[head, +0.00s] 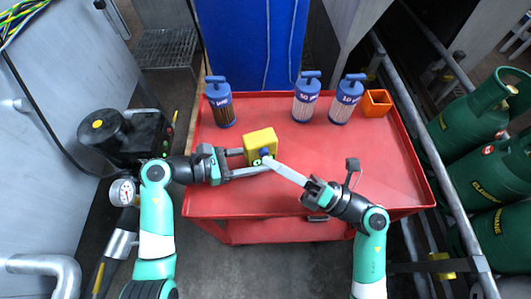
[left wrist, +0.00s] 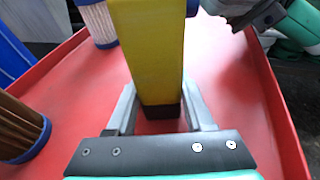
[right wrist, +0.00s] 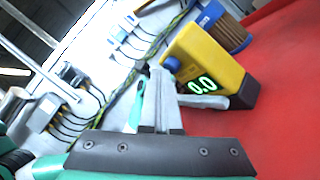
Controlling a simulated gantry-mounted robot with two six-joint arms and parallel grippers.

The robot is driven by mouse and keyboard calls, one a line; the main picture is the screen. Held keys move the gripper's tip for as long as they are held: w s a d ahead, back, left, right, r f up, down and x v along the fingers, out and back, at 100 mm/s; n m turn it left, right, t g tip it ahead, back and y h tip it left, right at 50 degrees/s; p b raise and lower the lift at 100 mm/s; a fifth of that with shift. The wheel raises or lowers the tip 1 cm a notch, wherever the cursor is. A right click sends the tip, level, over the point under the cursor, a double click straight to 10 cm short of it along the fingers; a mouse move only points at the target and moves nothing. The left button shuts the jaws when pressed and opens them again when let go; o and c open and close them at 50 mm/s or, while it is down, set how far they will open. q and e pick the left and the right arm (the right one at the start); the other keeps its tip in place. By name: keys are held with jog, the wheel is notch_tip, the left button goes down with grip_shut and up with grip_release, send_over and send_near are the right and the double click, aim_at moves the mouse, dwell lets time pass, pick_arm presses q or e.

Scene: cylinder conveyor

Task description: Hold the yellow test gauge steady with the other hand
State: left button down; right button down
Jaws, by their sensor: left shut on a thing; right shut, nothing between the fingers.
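The yellow test gauge (head: 262,140) is over the middle of the red tray table, between the fingers of my left gripper (head: 258,161). In the left wrist view the gauge (left wrist: 148,55) fills the space between both fingers, its dark end towards the palm. In the right wrist view the gauge (right wrist: 205,55) shows a green 0.0 display and a blue knob (right wrist: 172,63). My right gripper (head: 268,162) is shut and empty, its tips close to the knob side of the gauge. I cannot tell whether they touch it.
Three blue-capped filter cylinders (head: 220,103) (head: 307,97) (head: 346,99) stand along the back of the red table (head: 385,165). An orange bin (head: 377,103) is at the back right. The table's right side is clear.

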jog(key=shift+s+d, duration=0.25)
jog(key=shift+s, duration=0.5)
jog(key=s, duration=0.1)
jog(key=s+d, duration=0.1)
jog(key=s, duration=0.2)
jog(key=shift+s+d, duration=0.25)
jog(key=shift+s, duration=0.15)
pick_arm(q)
jog(key=shift+c, duration=1)
grip_release()
jog(key=shift+a, duration=0.1)
